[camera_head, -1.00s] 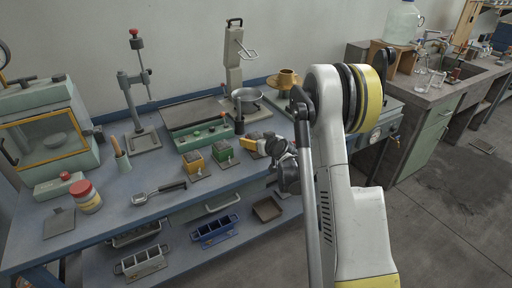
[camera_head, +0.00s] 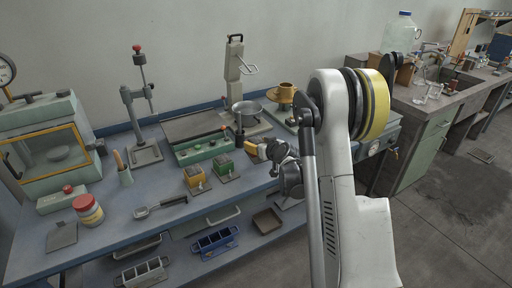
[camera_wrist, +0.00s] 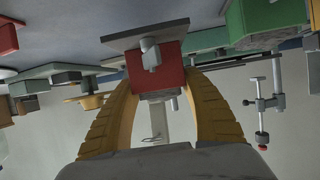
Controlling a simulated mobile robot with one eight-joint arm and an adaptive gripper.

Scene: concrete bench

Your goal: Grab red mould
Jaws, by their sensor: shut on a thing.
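The red mould (camera_wrist: 170,74) shows in the wrist view between the two yellow fingers of my gripper (camera_wrist: 158,84). It is a red block with a grey fitting on its face and a flat grey plate (camera_wrist: 143,35) at its upper side in the picture. My gripper is shut on it. In the head view my gripper (camera_head: 262,148) is over the bench's front part, right of the green mould (camera_head: 224,165) and the yellow mould (camera_head: 196,177). The red mould is hidden there by my gripper and wrist.
Lower-shelf moulds include a blue one (camera_head: 214,241). Bare bench top lies between the scoop and the clamp stand.

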